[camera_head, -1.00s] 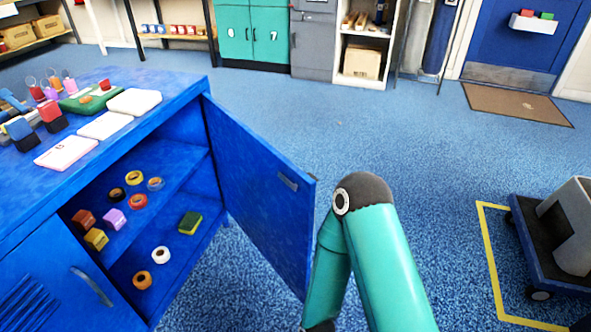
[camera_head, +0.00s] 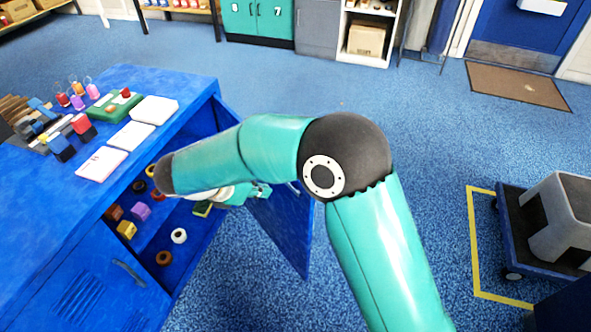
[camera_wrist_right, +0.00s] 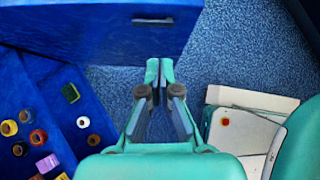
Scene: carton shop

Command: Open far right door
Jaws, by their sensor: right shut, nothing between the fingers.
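The far right door (camera_head: 285,236) of the blue cabinet (camera_head: 188,98) stands swung open, its free edge out over the floor. Its upper part is hidden behind my right arm in the head view. In the wrist view the door (camera_wrist_right: 85,28) spans the top, with a dark handle (camera_wrist_right: 153,20) on it. My right gripper (camera_head: 262,191) is in front of the cabinet opening, beside the door's face. In the wrist view its fingertips (camera_wrist_right: 158,72) are together and empty, just below the door's edge; I cannot tell whether they touch it. My left gripper is out of view.
Tape rolls (camera_head: 179,236) and small blocks (camera_head: 127,230) lie on the cabinet's shelves. White pads (camera_head: 131,136) and a green box (camera_head: 112,107) are on its top. A closed door with a handle (camera_head: 129,273) is at left. A blue trolley (camera_head: 540,240) stands right; the floor between is clear.

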